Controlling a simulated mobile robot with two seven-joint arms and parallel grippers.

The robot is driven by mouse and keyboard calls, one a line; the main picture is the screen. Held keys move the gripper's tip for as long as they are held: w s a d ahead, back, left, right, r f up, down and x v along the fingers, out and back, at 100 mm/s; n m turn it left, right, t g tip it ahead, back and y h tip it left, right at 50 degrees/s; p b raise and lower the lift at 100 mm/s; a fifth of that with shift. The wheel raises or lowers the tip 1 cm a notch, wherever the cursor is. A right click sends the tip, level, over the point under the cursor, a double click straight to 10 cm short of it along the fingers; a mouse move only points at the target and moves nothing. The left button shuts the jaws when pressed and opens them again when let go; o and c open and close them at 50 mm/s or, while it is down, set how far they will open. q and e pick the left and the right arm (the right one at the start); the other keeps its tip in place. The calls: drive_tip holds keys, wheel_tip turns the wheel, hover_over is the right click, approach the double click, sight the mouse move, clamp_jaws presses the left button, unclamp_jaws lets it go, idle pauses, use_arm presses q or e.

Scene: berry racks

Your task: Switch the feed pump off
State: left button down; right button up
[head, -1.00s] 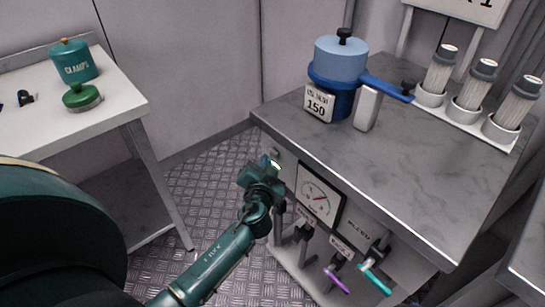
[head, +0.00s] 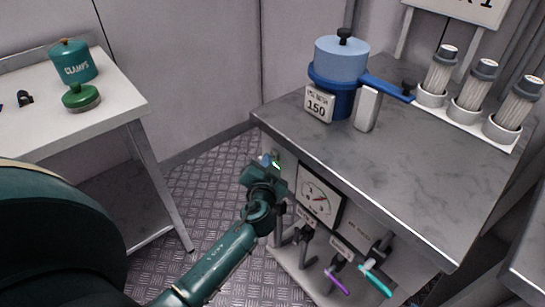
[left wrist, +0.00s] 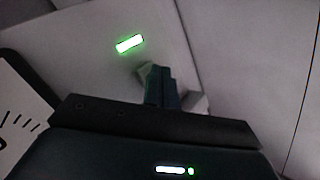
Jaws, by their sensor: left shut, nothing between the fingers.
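My left gripper (head: 270,162) is shut and empty at the left end of the cabinet front (head: 365,228), just below the worktop edge. In the left wrist view its closed dark fingers (left wrist: 161,86) point at a pale panel (left wrist: 85,60). A green lit bar (left wrist: 129,43) glows on that panel, ahead and left of the fingertips. A light grey piece (left wrist: 194,101) shows beside the fingers, partly hidden by them; it may be the pump switch. I cannot tell whether the fingers touch it. My right gripper is not in view.
A round gauge (head: 318,197) sits right of the gripper. Below are valve handles, one purple (head: 337,283) and one teal (head: 375,280). On the worktop (head: 420,170) stand a blue pot (head: 340,60) and a row of filter cartridges (head: 468,92). A white table (head: 120,112) stands left.

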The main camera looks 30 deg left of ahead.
use_arm(q)
drive_tip(key=shift+w, duration=0.15)
drive_tip(key=shift+s+a, duration=0.3)
drive_tip(key=shift+s, duration=0.6)
drive_tip(key=shift+s, duration=0.1)
drive_tip(key=s, duration=0.1)
drive_tip(key=s+a, duration=0.1)
drive_tip(key=s, duration=0.1)
drive_tip(key=s+a, duration=0.1)
drive_tip(key=s, duration=0.1)
drive_tip(key=shift+s+a, duration=0.15)
idle(0.4)
